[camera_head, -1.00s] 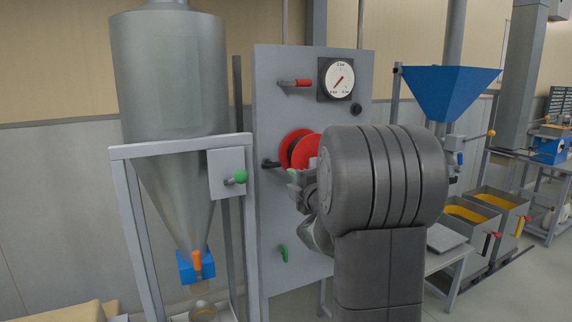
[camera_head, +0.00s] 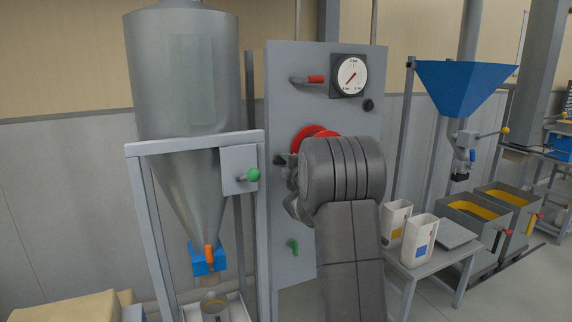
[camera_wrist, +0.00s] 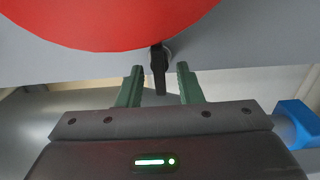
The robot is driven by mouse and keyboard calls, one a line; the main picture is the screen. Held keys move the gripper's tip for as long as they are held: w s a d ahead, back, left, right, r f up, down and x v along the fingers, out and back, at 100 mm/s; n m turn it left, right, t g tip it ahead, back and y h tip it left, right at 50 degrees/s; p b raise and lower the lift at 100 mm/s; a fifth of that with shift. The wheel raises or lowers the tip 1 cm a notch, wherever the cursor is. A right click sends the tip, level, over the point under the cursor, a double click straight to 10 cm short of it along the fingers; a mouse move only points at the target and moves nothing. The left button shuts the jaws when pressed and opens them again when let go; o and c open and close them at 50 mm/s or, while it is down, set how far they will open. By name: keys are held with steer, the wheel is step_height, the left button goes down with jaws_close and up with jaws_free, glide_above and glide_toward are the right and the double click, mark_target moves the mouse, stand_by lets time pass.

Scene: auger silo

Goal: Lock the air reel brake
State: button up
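The air reel (camera_head: 315,132) is a red disc on the grey upright panel, partly hidden behind my arm. In the wrist view its red disc (camera_wrist: 110,22) fills the top. A black lever (camera_wrist: 158,68), seemingly the reel brake, hangs below the disc; its dark end (camera_head: 279,160) shows left of the reel in the head view. My gripper (camera_wrist: 160,82) has green fingers spread apart, one on each side of the lever, with gaps visible on both sides. Whether the lever is deep between the fingertips or just beyond them I cannot tell. My arm hides most of the gripper in the head view.
The panel (camera_head: 285,222) also carries a red-handled lever (camera_head: 315,79), a gauge (camera_head: 351,76), a black knob (camera_head: 368,105) and a green handle (camera_head: 292,245). The silo frame (camera_head: 143,205) with a green-knobbed box (camera_head: 240,170) stands close left. White containers (camera_head: 420,240) stand on a table right.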

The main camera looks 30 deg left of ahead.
jaws_close()
steer(key=shift+m, duration=0.3)
steer(key=shift+m+p, duration=2)
steer(key=shift+m, duration=6.7)
steer(key=shift+f, duration=0.1)
